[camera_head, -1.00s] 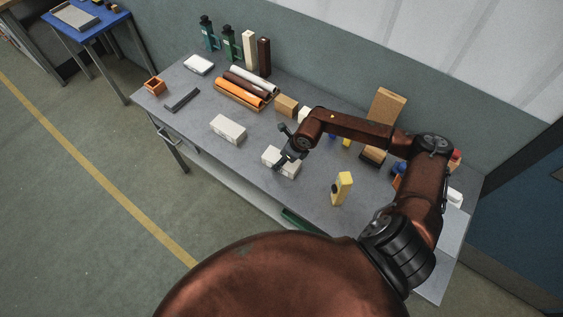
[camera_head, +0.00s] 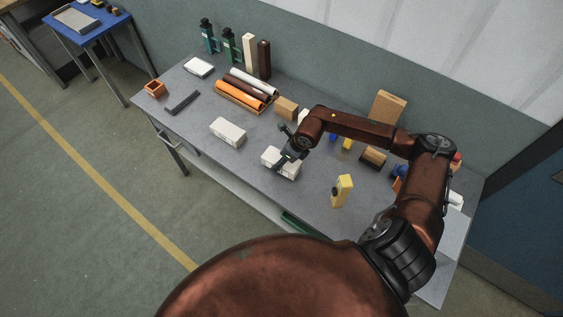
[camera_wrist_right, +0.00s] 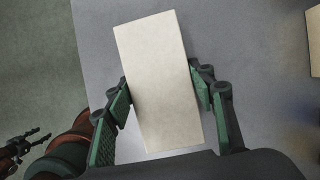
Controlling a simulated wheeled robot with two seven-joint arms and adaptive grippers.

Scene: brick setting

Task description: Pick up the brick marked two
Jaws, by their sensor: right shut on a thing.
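A pale, near-white brick (camera_head: 280,163) lies near the front edge of the grey bench, below my right gripper (camera_head: 287,160). In the right wrist view the brick (camera_wrist_right: 160,85) stands between the green-padded fingers of my right gripper (camera_wrist_right: 163,103), which is shut on it across its width. No mark shows on its visible face. A second pale brick (camera_head: 228,131) lies to the left on the bench, apart from the gripper; I cannot read a mark on it. My left gripper (camera_wrist_right: 36,138) shows small at the lower left of the right wrist view, its fingers apart and empty.
The grey bench (camera_head: 190,125) also holds a yellow block (camera_head: 342,190) right of the gripped brick, a tray of rolls (camera_head: 245,90) behind, and a tan block (camera_head: 286,106). My right arm passes over the bench's right half. Bare bench lies between the two pale bricks.

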